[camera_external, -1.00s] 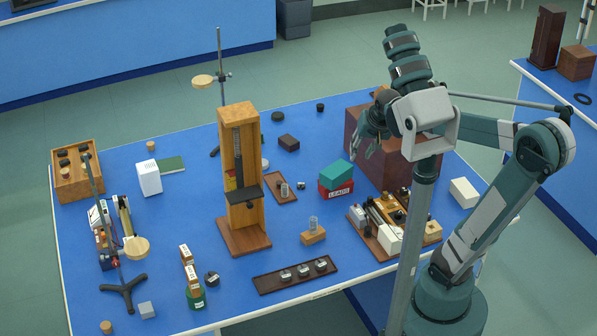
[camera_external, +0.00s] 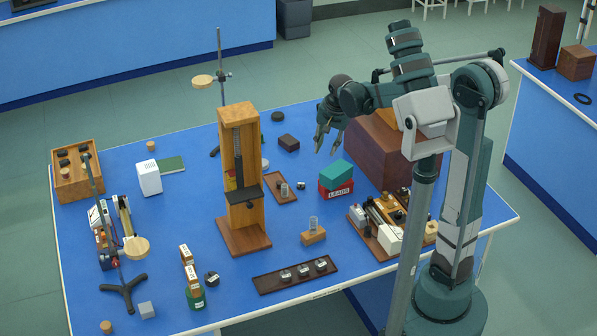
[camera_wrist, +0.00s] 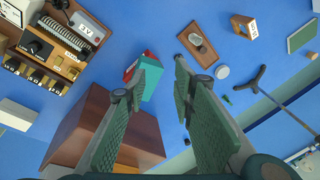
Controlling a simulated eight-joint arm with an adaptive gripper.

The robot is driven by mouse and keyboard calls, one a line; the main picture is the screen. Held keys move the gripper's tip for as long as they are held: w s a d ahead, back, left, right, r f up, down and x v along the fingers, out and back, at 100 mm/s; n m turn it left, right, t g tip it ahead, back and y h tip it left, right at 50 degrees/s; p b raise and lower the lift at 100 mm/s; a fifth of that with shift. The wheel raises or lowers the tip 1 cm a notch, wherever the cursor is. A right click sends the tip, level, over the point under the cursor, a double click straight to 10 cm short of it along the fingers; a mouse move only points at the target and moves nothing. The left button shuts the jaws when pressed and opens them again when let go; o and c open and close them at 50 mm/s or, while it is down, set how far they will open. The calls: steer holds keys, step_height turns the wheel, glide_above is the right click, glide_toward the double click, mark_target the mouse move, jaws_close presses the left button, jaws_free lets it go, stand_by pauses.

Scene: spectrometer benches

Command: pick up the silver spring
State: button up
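Two small silver-grey, coil-like cylinders stand on the table, and they are too small to tell which is the silver spring. One (camera_external: 313,222) is upright on a light wooden block (camera_external: 316,238). The other (camera_external: 284,189) is on a small brown tray (camera_external: 277,181), which also shows in the wrist view (camera_wrist: 205,52) with its cylinder (camera_wrist: 195,39). My gripper (camera_external: 327,139) is open and empty, high above the table near the red and teal boxes. Its fingers are spread in the wrist view (camera_wrist: 160,68).
The red LEADS box (camera_external: 336,190) and teal box (camera_external: 336,173) stand beside a large brown box (camera_external: 385,150). A tall wooden stand (camera_external: 241,170) rises left of the trays. Circuit apparatus (camera_external: 378,228) lies at the right.

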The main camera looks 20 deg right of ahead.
steer(key=w+a+f+m+g, duration=0.1)
steer(key=w+a+f+m, duration=0.2)
steer(key=w+a+f, duration=0.4)
steer(key=m+g, duration=0.2)
steer(key=m, duration=0.1)
glide_above(285, 184)
steer(key=f, duration=1)
steer(key=shift+s+f, duration=0.35)
steer(key=shift+s, duration=0.05)
steer(key=shift+w+f, duration=0.1)
steer(key=shift+f, duration=0.2)
steer(key=shift+f, duration=1.3)
steer(key=shift+w+f+b, duration=0.15)
steer(key=shift+f+b, duration=0.25)
steer(key=shift+f, duration=2.2)
steer(key=c, duration=0.5)
